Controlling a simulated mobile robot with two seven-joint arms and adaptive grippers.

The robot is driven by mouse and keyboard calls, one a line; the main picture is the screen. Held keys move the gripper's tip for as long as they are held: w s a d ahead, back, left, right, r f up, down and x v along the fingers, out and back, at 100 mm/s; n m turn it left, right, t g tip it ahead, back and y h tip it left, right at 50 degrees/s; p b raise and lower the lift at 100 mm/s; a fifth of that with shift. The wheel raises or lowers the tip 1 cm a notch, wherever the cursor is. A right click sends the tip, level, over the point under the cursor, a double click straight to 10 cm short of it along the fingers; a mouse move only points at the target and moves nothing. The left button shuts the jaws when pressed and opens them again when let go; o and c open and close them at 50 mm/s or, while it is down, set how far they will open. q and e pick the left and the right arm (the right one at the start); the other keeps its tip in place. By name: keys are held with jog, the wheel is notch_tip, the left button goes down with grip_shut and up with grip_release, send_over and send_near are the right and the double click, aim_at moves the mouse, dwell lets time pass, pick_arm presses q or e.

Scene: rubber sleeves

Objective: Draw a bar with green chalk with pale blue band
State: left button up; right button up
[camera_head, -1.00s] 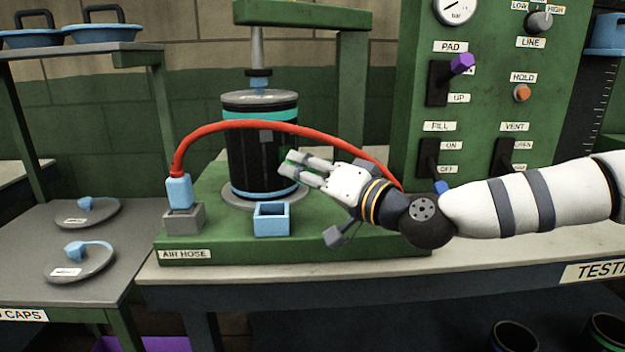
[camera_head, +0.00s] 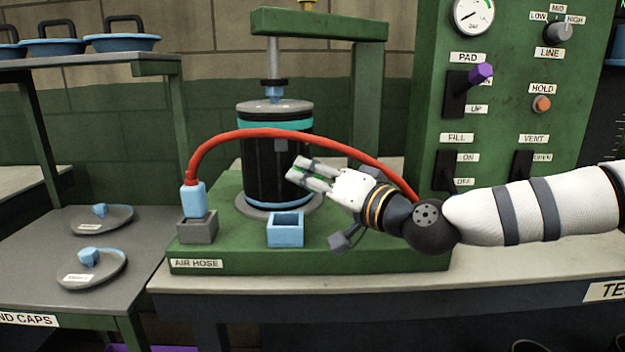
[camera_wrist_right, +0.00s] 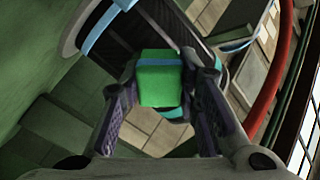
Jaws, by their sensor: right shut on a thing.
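The green chalk with the pale blue band (camera_wrist_right: 160,82) is a small block held between the fingers of my right gripper (camera_wrist_right: 163,85). In the head view my right gripper (camera_head: 297,170) is shut on it, in front of the right side of the black rubber sleeve (camera_head: 262,180). The fingers hide most of the chalk there; only a little green shows. The sleeve stands upright on a round grey plate and has a teal band near its top. I cannot tell whether the chalk touches the sleeve. My left gripper is out of view.
A red air hose (camera_head: 250,133) arches in front of the sleeve from a grey block (camera_head: 197,228). A light blue open box (camera_head: 285,232) stands in front. A green control panel (camera_head: 430,100) rises at right. End caps (camera_head: 90,270) lie on the left table.

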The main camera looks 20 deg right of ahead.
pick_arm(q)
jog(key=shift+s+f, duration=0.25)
pick_arm(e)
jog(key=shift+x, duration=0.8)
jog(key=shift+d, duration=0.1)
jog(key=d, duration=0.1)
jog(key=w+d+b, duration=0.1)
jog(key=shift+d+f, duration=0.1)
jog(key=shift+d, duration=0.2)
jog(key=shift+w+d, duration=0.25)
jog(key=shift+d, duration=0.25)
jog(key=a, duration=0.2)
jog(key=s+a+r+p, duration=0.1)
jog(key=shift+s, duration=0.15)
jog(key=shift+s+a+f, duration=0.15)
jog(key=shift+a+f, duration=0.1)
jog(key=shift+a, duration=0.15)
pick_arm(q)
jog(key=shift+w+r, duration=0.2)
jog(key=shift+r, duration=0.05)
pick_arm(e)
jog(key=shift+f, duration=0.1)
